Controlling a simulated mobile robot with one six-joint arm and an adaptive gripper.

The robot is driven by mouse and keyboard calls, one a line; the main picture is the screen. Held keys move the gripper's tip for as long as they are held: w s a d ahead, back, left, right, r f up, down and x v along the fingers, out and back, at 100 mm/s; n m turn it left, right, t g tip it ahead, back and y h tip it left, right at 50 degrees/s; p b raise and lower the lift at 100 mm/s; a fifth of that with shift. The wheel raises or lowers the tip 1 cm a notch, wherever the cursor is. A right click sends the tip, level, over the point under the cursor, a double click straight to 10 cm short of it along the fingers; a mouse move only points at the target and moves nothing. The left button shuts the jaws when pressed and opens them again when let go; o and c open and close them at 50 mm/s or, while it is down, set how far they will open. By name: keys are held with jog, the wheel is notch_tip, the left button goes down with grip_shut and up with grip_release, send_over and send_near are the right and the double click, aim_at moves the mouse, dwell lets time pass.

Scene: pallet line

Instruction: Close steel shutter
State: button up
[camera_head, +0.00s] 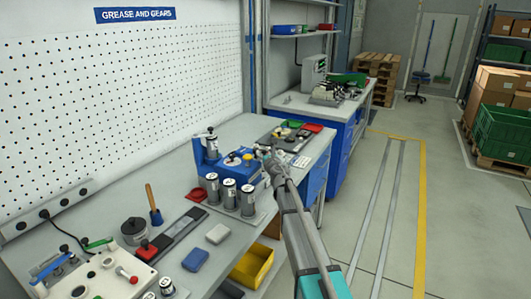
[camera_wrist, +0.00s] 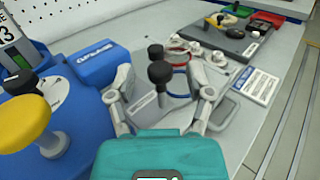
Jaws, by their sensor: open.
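No part is plainly marked as the steel shutter; a grey metal plate (camera_wrist: 145,109) lies below the black knobs in the wrist view, and I cannot tell if it is the shutter. My gripper (camera_wrist: 161,78) is open, its fingers on either side of a black ball knob (camera_wrist: 160,72) on a short stem. I cannot tell if they touch it. A second black knob (camera_wrist: 155,50) stands just behind. In the head view my gripper (camera_head: 264,154) is at the right end of the blue machine (camera_head: 228,168), which has a yellow knob (camera_wrist: 25,118).
Steel canisters (camera_head: 229,193) stand in front of the machine. A dark tray (camera_head: 290,137) with small parts and coloured bins lies beyond it. A yellow bin (camera_head: 253,265) sits below the bench (camera_head: 110,215). The floor (camera_head: 375,200) to the right is clear.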

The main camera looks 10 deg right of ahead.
jog(key=s+d, duration=0.1)
jog(key=s, duration=0.9)
jog(key=shift+s+d, duration=0.2)
jog(key=shift+d, duration=0.1)
jog(key=s+d+f+m+g+h, duration=0.45)
jog(key=s+d+m, duration=0.2)
jog(key=m, duration=0.55)
jog(key=s+d+f+m+g+h, duration=0.4)
jog(key=s+m, duration=0.3)
jog(key=m, duration=0.6)
jog(key=s+a+f+m+g+y, duration=0.2)
jog(key=s+f+m+g, duration=0.1)
jog(key=s, duration=0.4)
jog(key=s+a+f+m+g+y, duration=0.1)
jog(key=s+a+f+m+g, duration=0.2)
jog(key=s+m, duration=0.2)
jog(key=s+a+f+m+g+y, duration=0.2)
jog(key=s+f+m+g, duration=0.1)
jog(key=s, duration=0.7)
jog(key=shift+a+f+m+y, duration=0.4)
jog(key=shift+f+m, duration=0.1)
jog(key=shift+m, duration=0.4)
